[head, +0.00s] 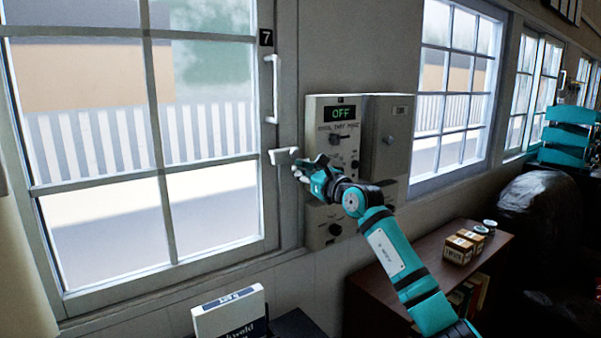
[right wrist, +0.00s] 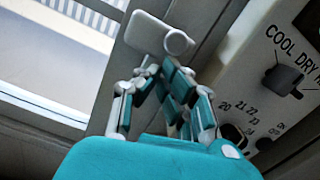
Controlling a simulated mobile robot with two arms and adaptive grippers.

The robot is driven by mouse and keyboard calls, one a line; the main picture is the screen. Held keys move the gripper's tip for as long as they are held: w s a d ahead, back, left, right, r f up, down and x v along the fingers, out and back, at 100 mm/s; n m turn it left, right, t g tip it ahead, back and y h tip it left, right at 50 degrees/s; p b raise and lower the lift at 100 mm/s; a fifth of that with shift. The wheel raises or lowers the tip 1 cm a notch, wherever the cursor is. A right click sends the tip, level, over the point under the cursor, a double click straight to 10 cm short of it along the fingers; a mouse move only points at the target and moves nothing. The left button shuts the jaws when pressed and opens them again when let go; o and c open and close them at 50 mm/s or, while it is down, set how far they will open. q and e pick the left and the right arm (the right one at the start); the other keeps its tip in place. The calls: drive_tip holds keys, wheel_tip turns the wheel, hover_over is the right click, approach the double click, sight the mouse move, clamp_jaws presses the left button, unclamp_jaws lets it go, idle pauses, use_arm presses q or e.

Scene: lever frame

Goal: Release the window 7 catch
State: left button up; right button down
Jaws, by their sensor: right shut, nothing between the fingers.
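The window 7 catch (head: 281,156) is a small white lever on the right side of the window frame, below the black label 7 (head: 266,38). It lies about level, its arm pointing left. In the right wrist view the catch (right wrist: 148,34) shows as a pale plate with a round knob, just beyond the fingertips. My right gripper (head: 299,171) is shut and empty, close to the right end of the catch; its fingers (right wrist: 162,68) also show in the wrist view. I cannot tell whether they touch the catch. My left gripper is not in view.
A white control panel (head: 321,229) with knobs and an OFF display is right beside my right gripper. A white vertical handle (head: 272,90) is above the catch. A low brown cabinet (head: 428,248) with small boxes stands at right. A white box (head: 230,317) is below the window.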

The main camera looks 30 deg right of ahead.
drive_tip(key=shift+w+d+r+n+b, duration=0.1)
drive_tip(key=shift+d+r+n+b, duration=0.3)
drive_tip(key=shift+n, duration=0.6)
wheel_tip(320, 180, up, 6)
drive_tip(key=n, duration=1.2)
drive_tip(key=shift+d+f+g+y, duration=0.1)
drive_tip(key=shift+f+g+y, duration=0.1)
drive_tip(key=shift+g+y, duration=0.2)
drive_tip(key=v, duration=1.2)
